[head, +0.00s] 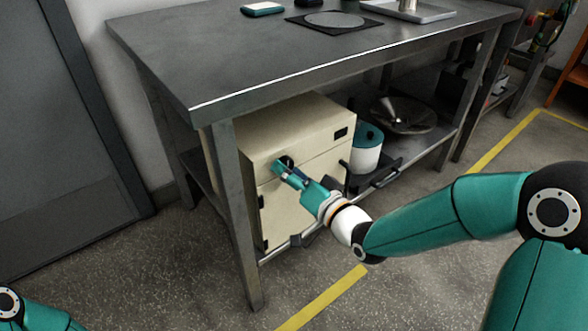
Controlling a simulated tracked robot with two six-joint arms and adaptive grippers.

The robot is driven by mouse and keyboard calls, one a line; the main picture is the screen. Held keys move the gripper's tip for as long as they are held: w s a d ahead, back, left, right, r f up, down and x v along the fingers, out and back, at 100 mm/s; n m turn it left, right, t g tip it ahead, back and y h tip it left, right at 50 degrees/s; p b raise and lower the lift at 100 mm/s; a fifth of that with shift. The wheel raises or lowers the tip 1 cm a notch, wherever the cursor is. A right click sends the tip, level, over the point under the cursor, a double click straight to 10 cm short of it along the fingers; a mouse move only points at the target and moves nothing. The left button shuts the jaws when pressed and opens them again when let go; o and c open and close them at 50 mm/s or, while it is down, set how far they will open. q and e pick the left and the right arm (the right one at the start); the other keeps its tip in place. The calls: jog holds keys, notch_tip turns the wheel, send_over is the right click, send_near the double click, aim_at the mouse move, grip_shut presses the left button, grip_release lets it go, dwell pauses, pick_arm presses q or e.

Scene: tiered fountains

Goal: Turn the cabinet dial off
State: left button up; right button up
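The cream cabinet (307,135) stands on the lower shelf of the metal table. Its front faces me, with a small dark rectangle at the upper right and a dark handle at the lower right. My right gripper (281,167) reaches in from the right, with its fingertips at a dark round part on the upper left of the cabinet front. This part, likely the dial (287,161), is mostly hidden behind the gripper. I cannot tell whether the fingers are closed on it, or how the dial is turned. My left gripper is out of view; only part of my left arm shows at the lower left.
The metal table (240,70) stands over the cabinet, with a front leg (238,220) just left of the gripper. A white and teal container (367,155) and a metal bowl (403,115) sit right of the cabinet. The floor in front is clear, with yellow tape.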

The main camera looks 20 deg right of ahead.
jog(key=shift+d+r, duration=0.1)
jog(key=shift+r, duration=0.1)
jog(key=v, duration=0.7)
jog(key=shift+s, duration=0.2)
jog(key=shift+f, duration=0.15)
